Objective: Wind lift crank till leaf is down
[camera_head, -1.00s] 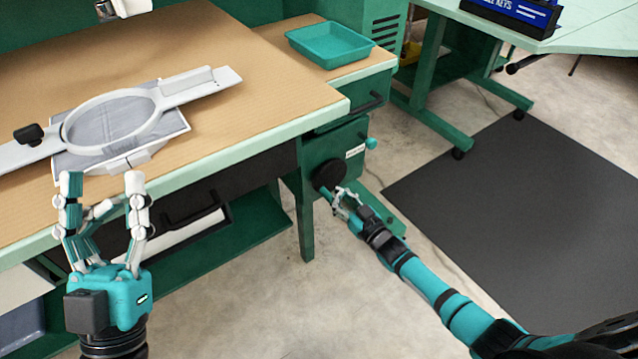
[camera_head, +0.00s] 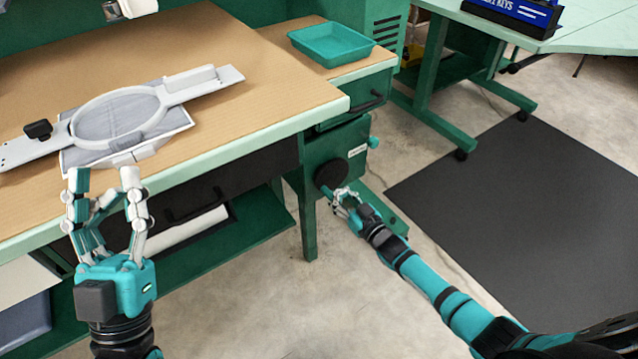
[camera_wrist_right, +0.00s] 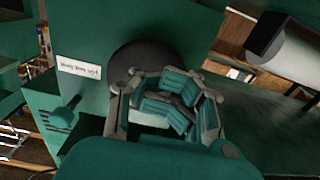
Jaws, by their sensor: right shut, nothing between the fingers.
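The crank shows as a dark round disc (camera_head: 331,174) with a teal handle, on the green housing under the bench's right end. In the right wrist view the disc (camera_wrist_right: 150,70) is partly hidden behind my fingers. My right gripper (camera_head: 343,199) is at the handle, with its fingers curled shut and nothing held between them. Its fingers (camera_wrist_right: 170,105) fill the middle of the wrist view. The wood-topped side surface (camera_head: 290,38), possibly the leaf, looks level beside the bench top. My left gripper (camera_head: 104,182) is open and empty in front of the bench's front edge.
A teal tray (camera_head: 331,44) stands on the side surface. A white hoop frame (camera_head: 160,97) with grey cloth lies on the bench (camera_head: 235,100). A teal knob (camera_head: 373,143) sits right of the crank. A dark mat (camera_head: 530,210) covers the floor at right.

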